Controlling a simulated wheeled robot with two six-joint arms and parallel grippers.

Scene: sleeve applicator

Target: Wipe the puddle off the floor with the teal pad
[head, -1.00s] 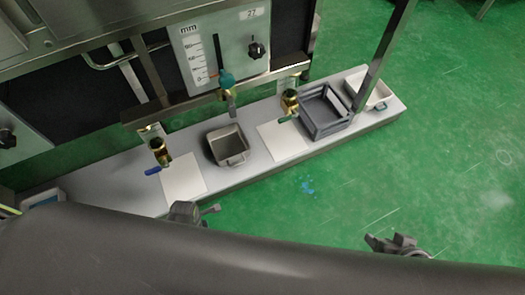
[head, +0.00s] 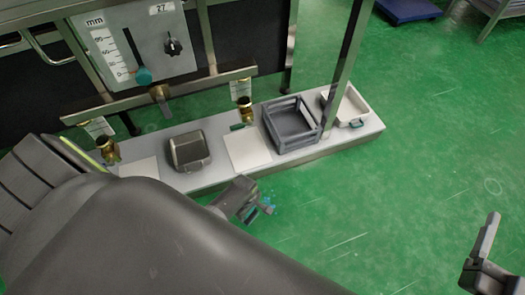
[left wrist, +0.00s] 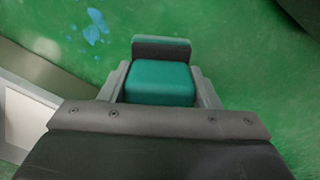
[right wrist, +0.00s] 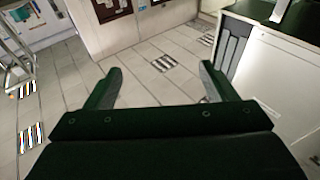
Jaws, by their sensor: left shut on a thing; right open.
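The puddle shows as small light-blue patches (head: 268,202) on the green floor in front of the low shelf, partly hidden by my left gripper (head: 254,207). In the left wrist view the puddle (left wrist: 93,27) lies up and to the left of the pad, apart from it in the picture. The teal pad (left wrist: 160,84), a block with a grey-brown back edge, is held between the left gripper's fingers. I cannot tell whether it touches the floor. My right gripper (head: 487,240) is open and empty at the right; its spread fingers also show in the right wrist view (right wrist: 160,74).
The low grey shelf (head: 215,180) carries a metal bin (head: 190,152), a white sheet (head: 247,152), a grey crate (head: 290,125) and a white tray (head: 350,104). A steel post (head: 349,70) rises at its front edge. Floor to the right is open.

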